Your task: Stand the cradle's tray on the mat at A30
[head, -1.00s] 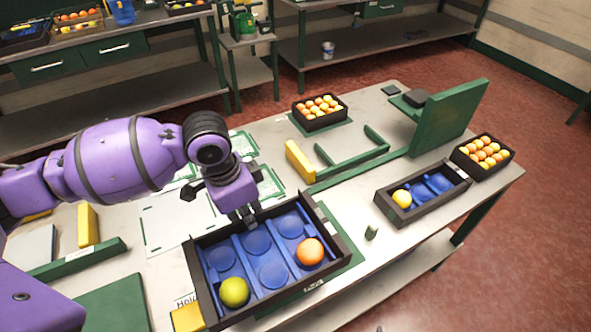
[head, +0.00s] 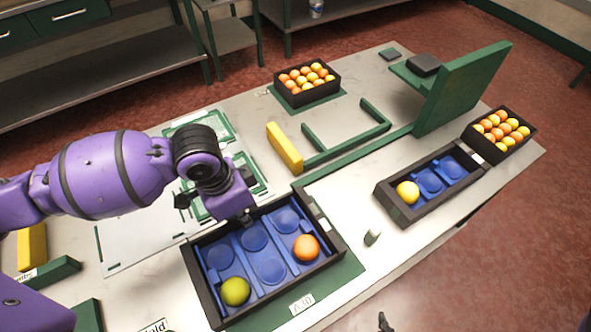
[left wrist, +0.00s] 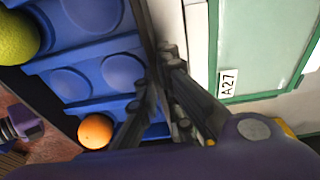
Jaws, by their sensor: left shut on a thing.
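A black-walled tray (head: 197,285) with a blue dimpled insert holds a green-yellow fruit (head: 236,291) and an orange (head: 306,247). My left gripper (head: 243,215) is shut on the tray's far wall, which also shows between the fingers in the left wrist view (left wrist: 161,80). The tray is over the green mat (head: 335,283) labelled A30 (head: 301,304), and covers much of it. Mat shows along the tray's right and front sides. I cannot tell whether the tray touches the mat. A small dark tip at the bottom edge seems to be my right gripper (head: 384,322); its jaws are unclear.
A smaller tray (head: 402,216) with one yellow fruit stands to the right. A small grey-green peg (head: 372,237) stands between the trays. A yellow block (head: 285,149), green rails (head: 345,148) and an upright green panel (head: 465,88) stand behind. Full fruit crates (head: 335,90) are farther back.

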